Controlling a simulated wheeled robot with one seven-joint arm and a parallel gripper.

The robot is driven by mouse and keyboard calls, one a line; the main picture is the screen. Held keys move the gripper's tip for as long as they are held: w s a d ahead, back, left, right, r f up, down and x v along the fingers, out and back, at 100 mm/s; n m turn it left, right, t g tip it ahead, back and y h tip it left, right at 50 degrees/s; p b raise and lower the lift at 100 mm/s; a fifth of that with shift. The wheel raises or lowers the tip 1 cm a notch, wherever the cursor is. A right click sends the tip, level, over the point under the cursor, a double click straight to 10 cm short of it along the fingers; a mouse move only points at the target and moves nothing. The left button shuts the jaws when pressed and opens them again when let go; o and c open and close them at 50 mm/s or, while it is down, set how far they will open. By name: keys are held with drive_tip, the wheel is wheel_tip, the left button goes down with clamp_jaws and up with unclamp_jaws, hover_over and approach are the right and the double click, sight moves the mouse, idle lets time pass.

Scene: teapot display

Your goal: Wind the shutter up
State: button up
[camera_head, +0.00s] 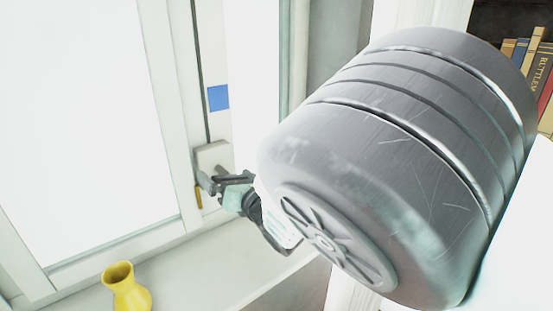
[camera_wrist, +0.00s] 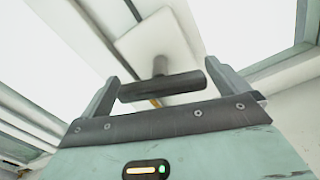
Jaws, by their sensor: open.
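A white box or plate (camera_head: 213,155) sits on the window frame's upright; it also shows in the wrist view (camera_wrist: 150,35). A dark grey bar-shaped handle (camera_wrist: 165,87) stands out from it on a short stem. My gripper (camera_head: 222,184) is at this handle. In the wrist view my gripper (camera_wrist: 161,76) is open, with one finger beyond each end of the bar. The bar lies lengthwise between the fingers, with small gaps at its ends. In the head view the gripper mostly hides the handle. I cannot make out any shutter slats.
A window (camera_head: 85,110) with a white frame stands at the left. A yellow vase (camera_head: 126,288) stands on the sill (camera_head: 195,275). A blue square (camera_head: 218,97) is above the plate. Books (camera_head: 535,60) are at the upper right. My large grey arm link covers the right side.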

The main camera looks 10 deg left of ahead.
drive_tip(key=shift+w+a, duration=0.3)
drive_tip(key=shift+a, duration=0.05)
drive_tip(key=c, duration=0.9)
drive_tip(key=shift+o, duration=0.2)
drive_tip(key=shift+f, duration=0.1)
